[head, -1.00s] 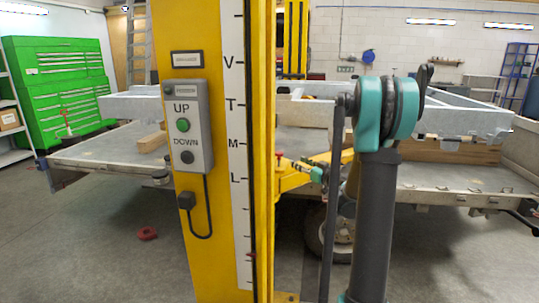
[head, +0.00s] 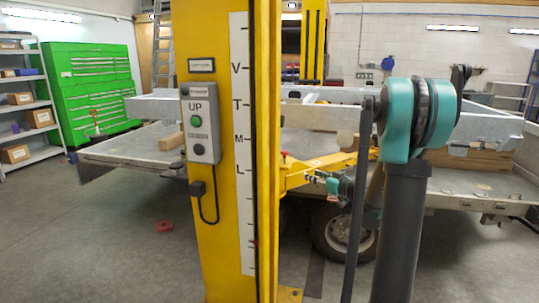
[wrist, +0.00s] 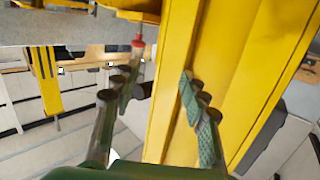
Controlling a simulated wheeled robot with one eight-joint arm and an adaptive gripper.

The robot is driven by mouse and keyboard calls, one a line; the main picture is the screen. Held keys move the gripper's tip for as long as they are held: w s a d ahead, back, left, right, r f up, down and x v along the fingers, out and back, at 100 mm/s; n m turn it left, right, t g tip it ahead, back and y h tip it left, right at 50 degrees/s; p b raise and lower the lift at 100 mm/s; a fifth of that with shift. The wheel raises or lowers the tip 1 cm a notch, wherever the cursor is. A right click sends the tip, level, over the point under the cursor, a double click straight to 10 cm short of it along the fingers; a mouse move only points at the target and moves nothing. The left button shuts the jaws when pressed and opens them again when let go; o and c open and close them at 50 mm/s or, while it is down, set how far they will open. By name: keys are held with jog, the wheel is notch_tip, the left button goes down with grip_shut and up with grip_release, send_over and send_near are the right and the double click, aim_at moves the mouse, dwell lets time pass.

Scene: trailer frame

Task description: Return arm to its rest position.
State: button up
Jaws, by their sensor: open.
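My gripper (wrist: 160,92) is open in the wrist view, with its two dark fingers spread apart and nothing between the tips. Its right finger shows close beside the yellow lift post (wrist: 178,75); I cannot tell if they touch. A red knob (wrist: 138,42) is just beyond the left finger. In the head view, the teal end of my arm is small and partly hidden behind my own arm links, near the yellow lift arm (head: 310,173). The yellow post (head: 217,235) stands left of it, bearing a grey UP/DOWN control box (head: 200,123).
A green tool cabinet (head: 90,85) and a shelf with boxes (head: 30,120) stand at the left. A red ring (head: 164,226) lies on otherwise open floor at the left front.

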jog(key=s+a+f+m+g+h, duration=0.1)
jog(key=s+a+f+g, duration=0.25)
jog(key=s, duration=0.55)
jog(key=s+a+f+g+h, duration=0.25)
jog(key=s+f, duration=0.25)
jog(key=s, duration=0.4)
jog(key=s+d+f+m+g+h, duration=0.2)
jog(key=s+d+f, duration=0.1)
jog(key=s, duration=0.6)
jog(key=s+d+f+m+g+h, duration=0.1)
jog(key=s+d+f+m+h, duration=0.2)
jog(key=s+f, duration=0.3)
jog(key=s+d, duration=0.1)
jog(key=s, duration=0.3)
jog(key=shift+s+g+h, duration=0.25)
jog(key=shift+g+h, duration=0.1)
jog(key=shift+g, duration=0.05)
